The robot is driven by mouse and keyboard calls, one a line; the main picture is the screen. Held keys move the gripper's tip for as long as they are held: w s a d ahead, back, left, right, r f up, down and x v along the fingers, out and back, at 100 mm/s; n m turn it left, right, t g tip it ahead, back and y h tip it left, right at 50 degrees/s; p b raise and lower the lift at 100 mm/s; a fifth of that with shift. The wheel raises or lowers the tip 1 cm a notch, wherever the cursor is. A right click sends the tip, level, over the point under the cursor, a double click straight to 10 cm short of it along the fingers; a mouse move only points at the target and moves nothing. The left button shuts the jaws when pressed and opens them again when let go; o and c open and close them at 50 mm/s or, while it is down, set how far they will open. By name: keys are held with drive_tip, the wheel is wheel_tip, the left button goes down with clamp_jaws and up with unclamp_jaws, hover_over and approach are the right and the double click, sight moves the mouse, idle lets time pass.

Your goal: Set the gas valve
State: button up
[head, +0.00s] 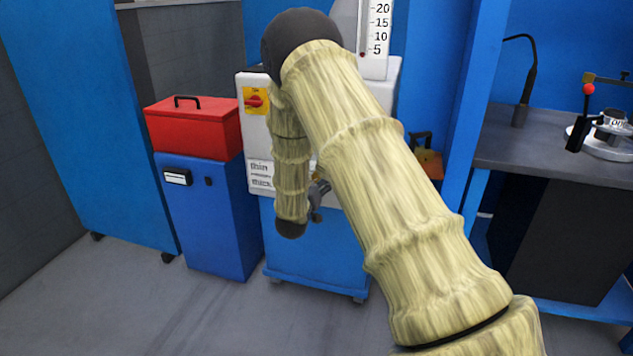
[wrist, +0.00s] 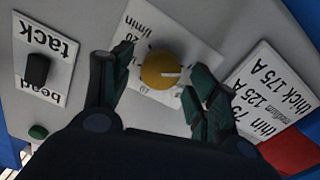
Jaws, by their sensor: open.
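A round yellow knob (wrist: 160,70) with a white pointer mark sits on a white dial plate (wrist: 190,42) marked in l/min, upside down in the wrist view. The pointer mark lies towards the right of the picture. My gripper (wrist: 163,68) is open, with one finger to each side of the knob; I cannot tell whether either finger touches it. In the head view my arm hides the knob and most of the white machine front (head: 247,140); only a bit of my gripper (head: 318,192) shows beside the arm.
The wrist view shows a black tack/bead switch (wrist: 37,70), a green button (wrist: 38,131) and a thin/medium/thick label (wrist: 272,92). In the head view a red toolbox (head: 195,128) stands on a blue cabinet (head: 212,220) to the left, and a workbench (head: 540,150) is at right.

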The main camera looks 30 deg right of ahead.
drive_tip(key=shift+w+d, duration=0.2)
drive_tip(key=shift+d, duration=0.05)
drive_tip(key=shift+c, duration=0.3)
drive_tip(key=c, duration=0.9)
drive_tip(key=shift+c, duration=0.2)
